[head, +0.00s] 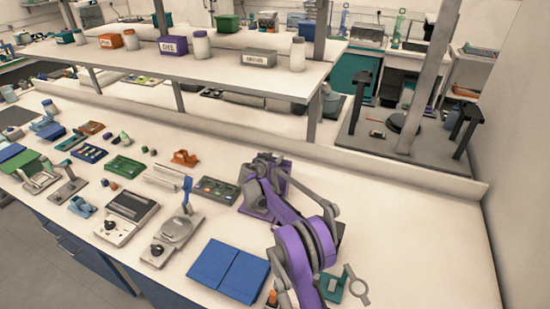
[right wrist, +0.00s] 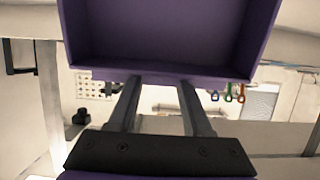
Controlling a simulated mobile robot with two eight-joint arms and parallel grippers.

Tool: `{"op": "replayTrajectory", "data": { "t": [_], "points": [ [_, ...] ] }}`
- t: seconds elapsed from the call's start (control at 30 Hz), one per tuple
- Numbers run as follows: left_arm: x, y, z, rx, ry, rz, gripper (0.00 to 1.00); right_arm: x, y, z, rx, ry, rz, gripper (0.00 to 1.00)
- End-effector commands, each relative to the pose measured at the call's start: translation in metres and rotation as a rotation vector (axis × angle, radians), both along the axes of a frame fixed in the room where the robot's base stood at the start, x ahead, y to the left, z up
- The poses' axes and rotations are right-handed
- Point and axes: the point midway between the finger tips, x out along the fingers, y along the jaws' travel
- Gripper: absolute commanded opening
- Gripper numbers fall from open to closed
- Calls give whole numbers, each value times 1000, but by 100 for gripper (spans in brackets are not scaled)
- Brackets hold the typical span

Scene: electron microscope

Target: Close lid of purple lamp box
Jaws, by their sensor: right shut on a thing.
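The purple lamp box (head: 249,208) stands on the bench at the centre right of the head view, partly covered by my right arm. In the right wrist view a hollow purple part of it, with raised side walls (right wrist: 165,40), fills the top of the picture. I cannot tell for sure whether this part is the lid or the body. My right gripper (head: 263,166) is at the box; in the right wrist view its two fingers (right wrist: 162,82) reach the lower edge of the purple part and are shut on it. My left gripper is not in view.
A blue folder-like object (head: 228,270) lies in front of the box. A shelf (head: 235,75) stands behind. The bench right of my arm is mostly clear.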

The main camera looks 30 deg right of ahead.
Motion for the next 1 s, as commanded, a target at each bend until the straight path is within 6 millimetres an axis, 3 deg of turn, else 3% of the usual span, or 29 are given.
{"op": "replayTrajectory", "data": {
  "t": [0.3, 0.63, 1.0],
  "points": [
    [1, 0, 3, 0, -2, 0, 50, -20, 25, 11, -159, -134, 3, 0],
    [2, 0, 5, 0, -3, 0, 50, -43, 52, 16, -149, -128, 2, 0],
    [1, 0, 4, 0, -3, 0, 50, -55, 65, 13, -147, -127, 1, 0]
  ]
}}
